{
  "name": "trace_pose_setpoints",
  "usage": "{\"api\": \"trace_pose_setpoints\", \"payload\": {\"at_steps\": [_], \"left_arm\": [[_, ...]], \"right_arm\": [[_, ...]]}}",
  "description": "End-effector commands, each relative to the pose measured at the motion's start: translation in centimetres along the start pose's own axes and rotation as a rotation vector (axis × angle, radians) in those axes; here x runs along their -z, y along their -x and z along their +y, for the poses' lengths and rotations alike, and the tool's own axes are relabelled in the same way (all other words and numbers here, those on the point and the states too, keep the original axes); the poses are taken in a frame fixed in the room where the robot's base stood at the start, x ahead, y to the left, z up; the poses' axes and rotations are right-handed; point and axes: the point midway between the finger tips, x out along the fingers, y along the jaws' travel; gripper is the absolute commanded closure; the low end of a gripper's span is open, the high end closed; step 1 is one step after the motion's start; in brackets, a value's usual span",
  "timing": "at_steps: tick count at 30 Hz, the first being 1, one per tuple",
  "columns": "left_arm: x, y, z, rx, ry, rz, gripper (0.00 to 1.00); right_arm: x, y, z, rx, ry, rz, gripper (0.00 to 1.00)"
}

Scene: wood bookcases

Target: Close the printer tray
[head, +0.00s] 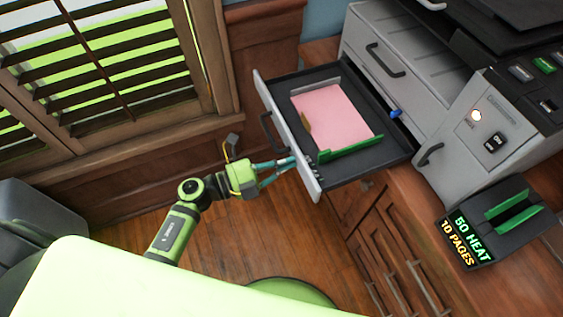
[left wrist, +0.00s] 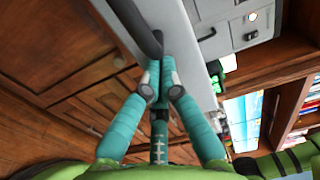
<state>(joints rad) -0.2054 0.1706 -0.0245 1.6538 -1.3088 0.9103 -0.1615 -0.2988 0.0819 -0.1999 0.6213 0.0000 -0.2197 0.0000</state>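The grey printer tray (head: 315,185) is pulled out, with pink paper (head: 330,112) and a green guide (head: 350,147) inside. A dark curved handle (head: 267,132) is on its front panel. My left gripper (head: 292,162) is at the front panel, near the handle's lower end. In the left wrist view my left gripper (left wrist: 161,75) has teal fingers drawn together at the tips, right by the dark handle (left wrist: 135,22) and the light front panel (left wrist: 172,25). I cannot tell whether the tips touch the handle or panel. My right gripper is not in view.
The printer body (head: 390,60) stands on a wooden cabinet (head: 390,215), with a closed upper drawer above the tray. A dark holder with a display (head: 467,240) sits at the lower right. A shuttered window (head: 100,65) is at left. Wooden floor (head: 210,240) lies open below.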

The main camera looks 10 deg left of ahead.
Motion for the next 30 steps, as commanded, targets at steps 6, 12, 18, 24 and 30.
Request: {"api": "trace_pose_setpoints", "payload": {"at_steps": [6,12,18,24,30], "left_arm": [[0.0,-3.6,-0.1,0.002,-0.001,0.002,1.0],[0.0,-8.9,-0.1,0.004,-0.002,0.003,1.0],[0.0,-14.5,0.1,0.003,-0.003,0.002,1.0],[0.0,-19.5,0.2,0.002,-0.003,0.001,1.0],[0.0,-22.8,0.2,0.001,-0.001,0.001,1.0]], "right_arm": [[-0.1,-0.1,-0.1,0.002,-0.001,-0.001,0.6],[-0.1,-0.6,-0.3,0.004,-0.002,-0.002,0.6],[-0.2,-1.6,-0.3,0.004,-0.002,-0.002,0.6],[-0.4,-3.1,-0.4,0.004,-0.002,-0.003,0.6],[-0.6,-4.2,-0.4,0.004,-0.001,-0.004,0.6]]}}
